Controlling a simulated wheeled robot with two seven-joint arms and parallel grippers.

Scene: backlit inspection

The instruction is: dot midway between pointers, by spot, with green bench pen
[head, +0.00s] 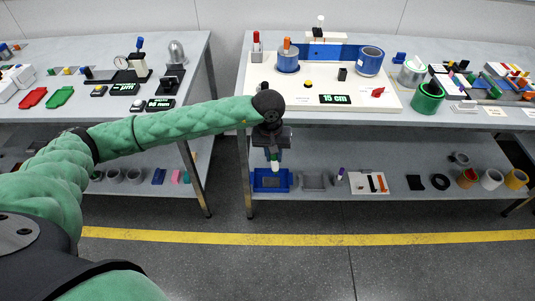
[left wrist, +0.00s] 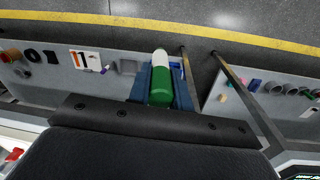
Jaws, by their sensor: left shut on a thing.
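My left gripper (head: 272,140) is shut on a green and white pen (left wrist: 162,80). It hangs in front of the front edge of the right bench, above the lower shelf. The pen also shows below the gripper in the head view (head: 274,158); its writing tip is not clear to see. On the bench, a white board (head: 270,96) carries a black display (head: 335,99) reading 15 cm, a yellow button (head: 308,84), a small black block (head: 342,74) and a red piece (head: 378,92). I cannot tell which pieces are pointers, nor make out the spot. My right gripper is not in view.
Blue cups (head: 370,62) (head: 288,63) stand at the back of the board, and a green can (head: 427,99) stands right of it. A blue bin (head: 271,187) sits on the lower shelf below my gripper. Floor between the benches is clear.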

